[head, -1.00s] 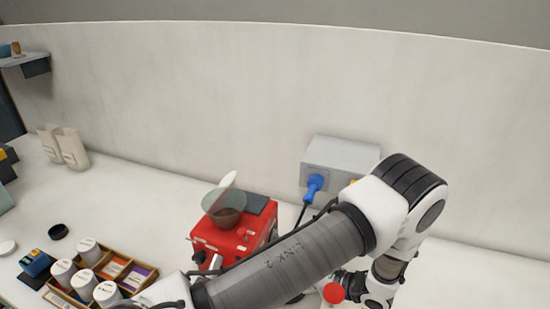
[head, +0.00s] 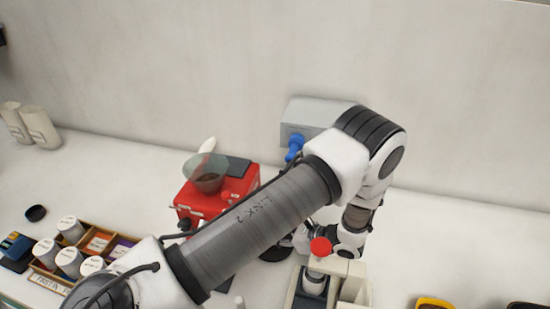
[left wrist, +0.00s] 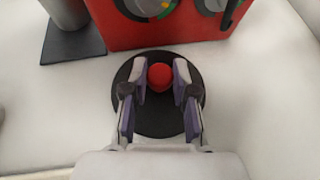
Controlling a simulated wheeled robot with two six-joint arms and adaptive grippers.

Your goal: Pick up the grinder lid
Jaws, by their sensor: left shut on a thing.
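The grinder lid (left wrist: 157,118) is a black disc with a red knob (left wrist: 160,76), seen from above in the left wrist view. My left gripper (left wrist: 160,84) is shut on the knob, one finger on each side. I cannot tell whether the lid touches the counter. In the head view my arm hides most of the gripper, and only a dark edge of the lid (head: 276,253) shows below the arm. The red grinder (head: 190,198), with a clear hopper (head: 206,173) on top, stands left of it. My right gripper is not in view.
A grey box with a blue plug (head: 295,147) is at the wall. A beige stand (head: 352,281) with a red-topped object (head: 320,246) is close right of the gripper. The right rear counter is clear.

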